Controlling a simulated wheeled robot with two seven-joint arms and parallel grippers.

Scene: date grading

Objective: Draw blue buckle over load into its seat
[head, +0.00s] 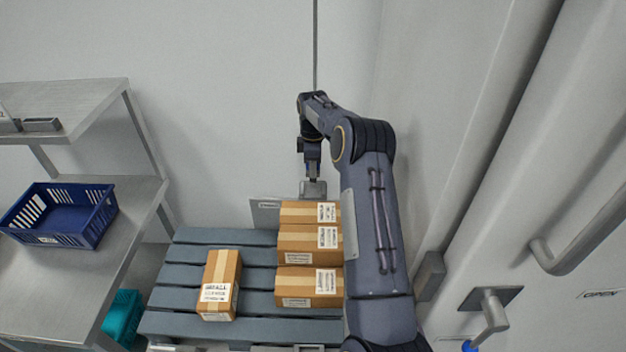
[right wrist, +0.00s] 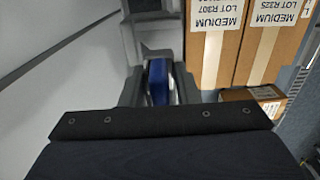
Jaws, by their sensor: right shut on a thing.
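My right gripper (head: 313,178) reaches down behind the far end of the row of cartons, close to the back wall. In the right wrist view its jaws (right wrist: 158,92) are shut on the blue buckle (right wrist: 158,80), which sits between the two fingers. The load is brown taped cartons (head: 310,243) on a blue-grey slatted pallet (head: 260,238). Two cartons labelled MEDIUM (right wrist: 213,45) stand just right of the jaws in the wrist view. A grey block (head: 313,189) shows below the gripper; I cannot tell whether it is the seat. My left gripper is out of view.
One carton (head: 219,284) lies apart on the pallet's left part. A steel shelf unit (head: 110,260) with a blue crate (head: 62,238) stands at left, and a teal bin (head: 122,315) below. A wall with pipes and a handle (head: 493,312) closes the right side.

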